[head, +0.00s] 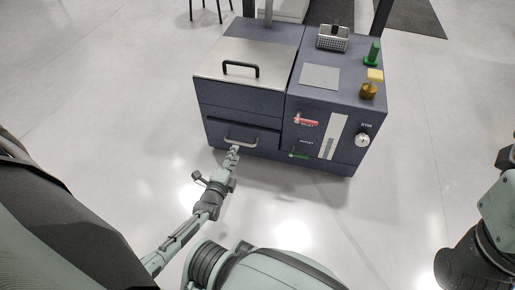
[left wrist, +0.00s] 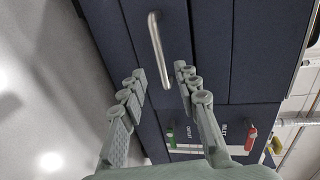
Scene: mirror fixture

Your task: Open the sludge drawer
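The sludge drawer appears to be the dark blue lower-left front panel (head: 218,131) of the machine, with a silver bar handle (head: 241,140). It looks flush with the machine front. In the left wrist view the handle (left wrist: 157,48) runs lengthwise ahead of the fingers. My left gripper (head: 236,149) is at the handle. In the left wrist view its fingers (left wrist: 160,75) are apart, one on each side of the handle's near end, with gaps showing. I cannot tell whether the handle is fully between the fingertips in depth. My right gripper is out of view.
The machine's top has a pale lid (head: 247,62) with a black handle. A red lever (head: 307,121), a green lever (head: 299,155) and a round white knob (head: 362,140) are on its right front. Clear floor lies in front and to the left.

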